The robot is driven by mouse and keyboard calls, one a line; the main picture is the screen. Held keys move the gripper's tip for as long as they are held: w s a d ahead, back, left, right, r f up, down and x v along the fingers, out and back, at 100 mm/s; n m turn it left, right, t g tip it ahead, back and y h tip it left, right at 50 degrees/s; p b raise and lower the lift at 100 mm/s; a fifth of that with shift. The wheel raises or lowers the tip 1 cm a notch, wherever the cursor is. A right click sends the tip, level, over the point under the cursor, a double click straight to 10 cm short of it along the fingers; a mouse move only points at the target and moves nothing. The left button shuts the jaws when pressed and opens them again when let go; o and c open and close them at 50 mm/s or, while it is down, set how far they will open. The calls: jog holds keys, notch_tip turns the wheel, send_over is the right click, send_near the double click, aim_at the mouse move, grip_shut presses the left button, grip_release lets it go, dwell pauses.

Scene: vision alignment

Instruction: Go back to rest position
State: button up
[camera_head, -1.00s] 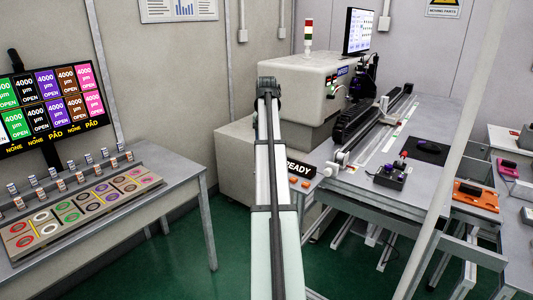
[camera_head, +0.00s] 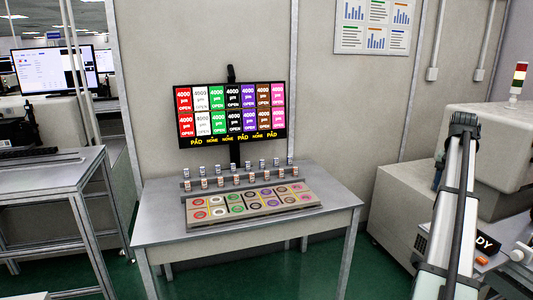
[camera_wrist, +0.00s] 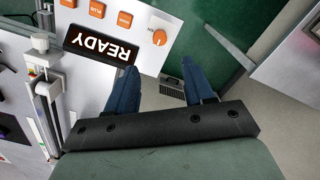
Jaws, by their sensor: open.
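My gripper (camera_wrist: 163,90) shows in the wrist view with two blue fingers spread apart and nothing between them. It hangs above the green floor and a grey floor area, beside a panel with a black READY sign (camera_wrist: 101,46). In the head view my arm rises at the right, in front of the beige machine (camera_head: 490,150); the gripper itself cannot be made out there. Part of the READY sign (camera_head: 487,243) shows just right of my arm.
A grey table (camera_head: 165,225) holds a board of coloured rings (camera_head: 250,205) and rows of small cylinders. A screen (camera_head: 230,112) stands behind it. In the wrist view, orange buttons and a knob (camera_wrist: 159,38) sit near the fingers, with a rail (camera_wrist: 48,90) at left.

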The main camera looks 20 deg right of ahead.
jog(key=w+a+f+n, duration=0.2)
jog(key=w+a+f, duration=0.4)
jog(key=a+f, duration=0.7)
jog(key=w+a+f+n, duration=0.3)
jog(key=w+a+f, duration=0.3)
jog(key=a+f, duration=0.7)
jog(key=s+a+f+n, duration=0.2)
jog(key=a+f, duration=0.7)
jog(key=a, duration=0.3)
jog(key=s+a+f+n, duration=0.2)
jog(key=a+f, duration=0.7)
jog(key=a, duration=0.4)
jog(key=s+a+f+n, duration=0.2)
jog(key=s+a+f, duration=0.45)
jog(key=a, duration=0.45)
jog(key=s+f+g, duration=0.2)
jog(key=s+f, duration=0.4)
jog(key=s, duration=0.4)
jog(key=s+f+g, duration=0.2)
jog(key=s+f, duration=0.5)
jog(key=s, duration=0.3)
jog(key=s+d+f+g, duration=0.1)
jog(key=s+f+g, duration=0.1)
jog(key=s+f, duration=0.5)
jog(key=s, duration=0.3)
jog(key=shift+g, duration=0.4)
